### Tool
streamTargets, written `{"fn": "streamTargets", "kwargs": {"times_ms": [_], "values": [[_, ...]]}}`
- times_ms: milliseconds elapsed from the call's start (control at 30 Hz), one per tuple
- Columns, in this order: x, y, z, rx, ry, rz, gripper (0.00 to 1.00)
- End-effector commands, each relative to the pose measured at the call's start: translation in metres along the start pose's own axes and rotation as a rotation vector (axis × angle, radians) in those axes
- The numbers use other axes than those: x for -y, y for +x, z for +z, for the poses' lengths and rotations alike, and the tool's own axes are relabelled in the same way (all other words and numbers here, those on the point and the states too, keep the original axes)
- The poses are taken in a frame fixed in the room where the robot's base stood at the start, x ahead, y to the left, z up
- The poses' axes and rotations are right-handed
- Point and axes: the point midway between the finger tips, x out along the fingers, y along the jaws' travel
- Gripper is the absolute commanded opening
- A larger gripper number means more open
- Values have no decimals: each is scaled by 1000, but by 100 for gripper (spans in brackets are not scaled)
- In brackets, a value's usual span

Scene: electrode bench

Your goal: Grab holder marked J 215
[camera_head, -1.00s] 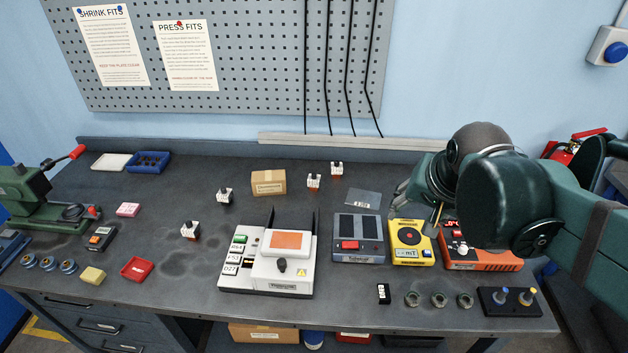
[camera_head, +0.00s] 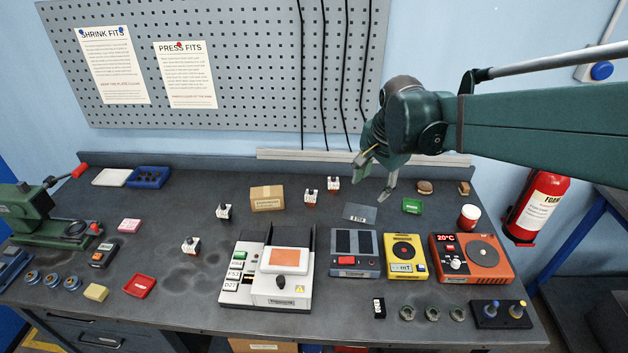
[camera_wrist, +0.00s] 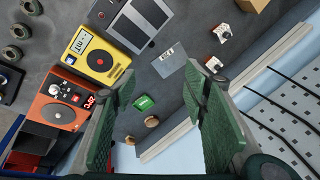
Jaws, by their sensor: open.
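Several small white-topped holders with dark and reddish lower parts stand on the bench in the head view: a far one (camera_head: 333,184), one just left of it (camera_head: 311,197), one left of the cardboard box (camera_head: 223,212) and one nearer the front (camera_head: 191,246). Their markings are too small to read, so I cannot tell which is J 215. Two holders show in the wrist view, an upper (camera_wrist: 222,33) and a lower one (camera_wrist: 213,65). My gripper (camera_head: 375,182) is open and empty, above the back of the bench, right of the far holder; its fingers also frame the wrist view (camera_wrist: 160,88).
A cardboard box (camera_head: 267,198) stands between holders. A thin labelled sheet (camera_head: 360,213) and green block (camera_head: 412,206) lie near my gripper. A white device (camera_head: 240,290), grey unit (camera_head: 357,266), yellow meter (camera_head: 405,268) and orange hotplate (camera_head: 450,275) fill the front. The back wall carries pegboard and cables.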

Motion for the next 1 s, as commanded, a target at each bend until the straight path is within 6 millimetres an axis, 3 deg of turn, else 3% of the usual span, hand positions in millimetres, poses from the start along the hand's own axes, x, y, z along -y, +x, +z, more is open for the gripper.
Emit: {"fn": "streamTargets", "kwargs": {"times_ms": [467,1000], "values": [[75,37,-8,47,225,71,44],[148,97,-3,72,480,168,44]]}}
